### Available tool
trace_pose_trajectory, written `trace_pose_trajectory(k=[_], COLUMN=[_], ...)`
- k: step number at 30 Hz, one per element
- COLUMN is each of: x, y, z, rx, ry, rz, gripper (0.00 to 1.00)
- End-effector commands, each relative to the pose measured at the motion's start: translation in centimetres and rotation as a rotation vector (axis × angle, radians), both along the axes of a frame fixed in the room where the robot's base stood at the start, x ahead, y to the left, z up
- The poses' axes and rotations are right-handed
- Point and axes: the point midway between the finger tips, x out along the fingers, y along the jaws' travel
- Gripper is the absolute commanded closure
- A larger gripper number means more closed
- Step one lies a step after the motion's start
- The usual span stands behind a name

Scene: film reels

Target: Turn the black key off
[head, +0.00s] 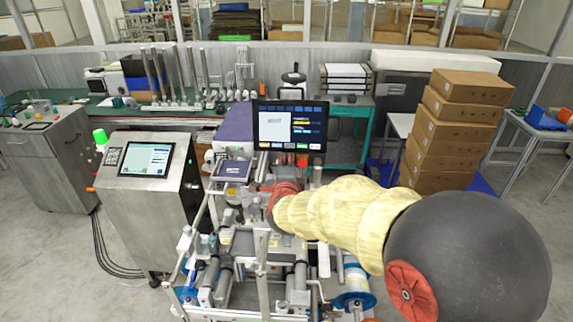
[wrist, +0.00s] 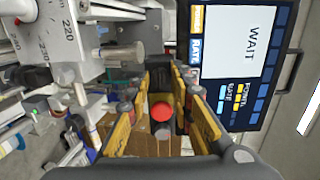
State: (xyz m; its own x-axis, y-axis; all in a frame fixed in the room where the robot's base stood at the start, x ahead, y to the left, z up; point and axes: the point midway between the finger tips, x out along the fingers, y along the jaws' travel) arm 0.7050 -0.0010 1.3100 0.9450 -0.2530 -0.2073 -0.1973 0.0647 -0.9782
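In the wrist view my gripper (wrist: 160,88) is open, with a yellow-padded finger on each side. A round red button (wrist: 161,111) shows in the gap between the fingers. A small dark part (wrist: 159,75) lies beyond it, near the fingertips. I cannot tell whether this is the black key, or whether a finger touches anything. In the head view my arm, in a pale yellow sleeve, reaches to the middle of the machine (head: 235,240). The sleeve and the reddish wrist (head: 283,195) hide the contact area there.
A monitor (head: 290,127) stands just above and behind my wrist; its screen (wrist: 232,60) reads WAIT in the wrist view. A steel cabinet with a screen (head: 146,159) stands left of the machine. Stacked cardboard boxes (head: 462,125) stand behind my arm. Grey floor is open at lower left.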

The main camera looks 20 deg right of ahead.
Motion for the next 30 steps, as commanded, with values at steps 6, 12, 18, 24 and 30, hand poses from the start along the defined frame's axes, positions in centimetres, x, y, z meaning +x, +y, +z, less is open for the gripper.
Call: trace_pose_trajectory(k=[6, 12, 18, 24, 30], x=[0.56, 0.54, 0.53, 0.52, 0.51], y=[-0.15, -0.13, -0.12, -0.12, -0.12], z=[-0.14, -0.15, -0.16, -0.16, -0.17], rx=[0.000, 0.000, 0.000, 0.000, 0.000], ry=[0.000, 0.001, 0.001, 0.001, 0.001], rz=[0.000, 0.001, 0.001, 0.001, 0.001], gripper=[0.77, 0.80, 0.91, 1.00, 1.00])
